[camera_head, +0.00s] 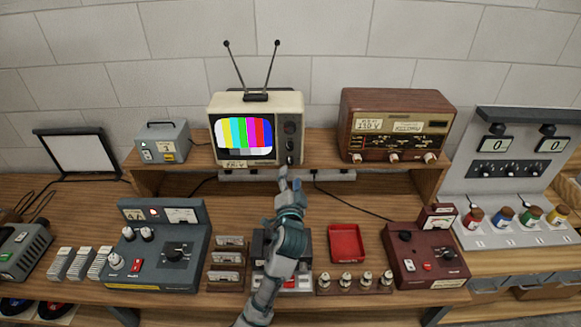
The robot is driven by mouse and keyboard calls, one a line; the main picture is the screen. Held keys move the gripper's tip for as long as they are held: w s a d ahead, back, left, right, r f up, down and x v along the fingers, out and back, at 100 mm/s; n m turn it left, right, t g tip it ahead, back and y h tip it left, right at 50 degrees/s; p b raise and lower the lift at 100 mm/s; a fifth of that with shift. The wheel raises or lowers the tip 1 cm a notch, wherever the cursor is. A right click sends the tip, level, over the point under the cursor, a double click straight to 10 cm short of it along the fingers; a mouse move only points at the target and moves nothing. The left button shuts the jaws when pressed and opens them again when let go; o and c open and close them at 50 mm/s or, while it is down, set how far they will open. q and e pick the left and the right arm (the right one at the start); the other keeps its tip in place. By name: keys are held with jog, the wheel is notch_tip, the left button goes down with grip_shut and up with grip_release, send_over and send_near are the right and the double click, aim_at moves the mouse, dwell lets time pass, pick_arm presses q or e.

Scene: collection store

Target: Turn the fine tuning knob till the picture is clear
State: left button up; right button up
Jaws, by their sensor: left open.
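A cream television (228,106) with two rod antennas stands on the raised wooden shelf. Its screen (243,136) shows colour bars that look clear at this size. A column of dark knobs (290,128) runs down the right side of its front; I cannot tell which one is the fine tuning knob. My left gripper (290,179) is open and empty, just below the television's lower right corner and in front of the shelf edge. It appears apart from the knobs. My left arm hides part of the bench equipment below. My right gripper is not in view.
A brown wooden radio (394,108) stands right of the television, and a small grey box (164,141) stands left. Grey (155,249) and maroon (425,247) control units and a red tray (347,242) occupy the bench below. A white power strip (335,175) runs under the shelf.

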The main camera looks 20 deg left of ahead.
pick_arm(q)
jog(key=s+r+n+p, duration=0.15)
jog(key=s+n, duration=0.25)
jog(key=n, duration=0.5)
jog(key=n+p, duration=0.2)
jog(key=p, duration=0.1)
send_near(290, 149)
jog(key=x, duration=0.9)
jog(key=shift+w+a, duration=0.1)
jog(key=shift+a, duration=0.05)
grip_shut()
